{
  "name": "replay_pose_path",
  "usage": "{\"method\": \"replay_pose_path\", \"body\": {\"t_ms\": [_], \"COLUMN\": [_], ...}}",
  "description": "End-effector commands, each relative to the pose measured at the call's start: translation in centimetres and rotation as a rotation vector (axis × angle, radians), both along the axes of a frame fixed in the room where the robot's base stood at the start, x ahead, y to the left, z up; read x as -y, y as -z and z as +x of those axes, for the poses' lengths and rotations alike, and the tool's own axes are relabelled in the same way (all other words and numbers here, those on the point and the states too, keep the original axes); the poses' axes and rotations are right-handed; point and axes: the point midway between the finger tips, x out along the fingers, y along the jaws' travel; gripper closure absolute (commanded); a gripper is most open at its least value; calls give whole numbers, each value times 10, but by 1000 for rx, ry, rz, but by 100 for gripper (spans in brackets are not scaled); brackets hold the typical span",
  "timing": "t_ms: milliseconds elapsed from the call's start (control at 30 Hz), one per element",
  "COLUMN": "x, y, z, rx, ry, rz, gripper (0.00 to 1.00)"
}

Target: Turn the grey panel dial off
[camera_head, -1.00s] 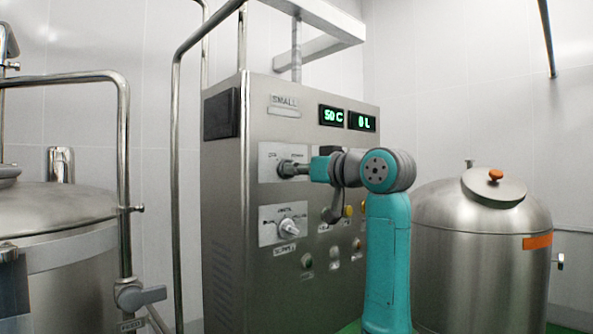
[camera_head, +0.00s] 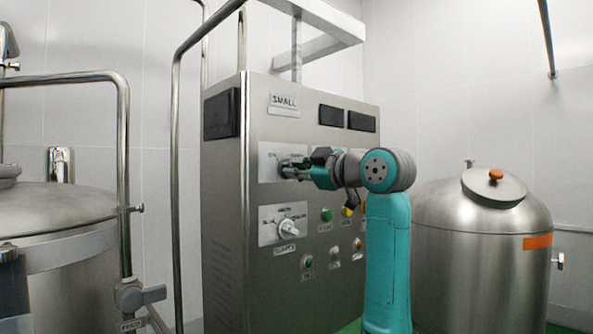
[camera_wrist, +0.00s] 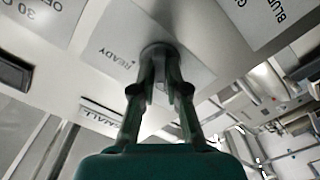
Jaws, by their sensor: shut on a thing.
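The upper dial (camera_wrist: 157,49) sits on a pale plate (camera_head: 268,161) on the steel control panel (camera_head: 222,225). My gripper (camera_wrist: 160,82) is shut on this dial, with its fingers on both sides of the knob. In the head view my gripper (camera_head: 293,170) reaches the plate from the right and partly hides the dial. Printed words including "READY" show around the knob in the wrist view. A second, lower dial (camera_head: 288,229) stands free on its own plate.
Two dark displays (camera_head: 347,118) are near the panel's top. Buttons, one green (camera_head: 326,214), sit below my wrist. A metal rail (camera_head: 176,160) runs left of the panel. Steel tanks stand at left (camera_head: 55,215) and right (camera_head: 480,265).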

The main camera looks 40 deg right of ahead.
Motion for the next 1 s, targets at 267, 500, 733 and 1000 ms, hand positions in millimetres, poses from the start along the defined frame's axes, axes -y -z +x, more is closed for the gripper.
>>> {"method": "replay_pose_path", "body": {"t_ms": [267, 500, 733, 1000], "x": [0, 0, 0, 0], "y": [1, 1, 1, 0], "z": [0, 0, 0, 0], "rx": [0, 0, 0, 1], "ry": [0, 0, -1, -1], "rz": [-49, -53, -52, -52], "gripper": [100, 100, 66, 61]}}
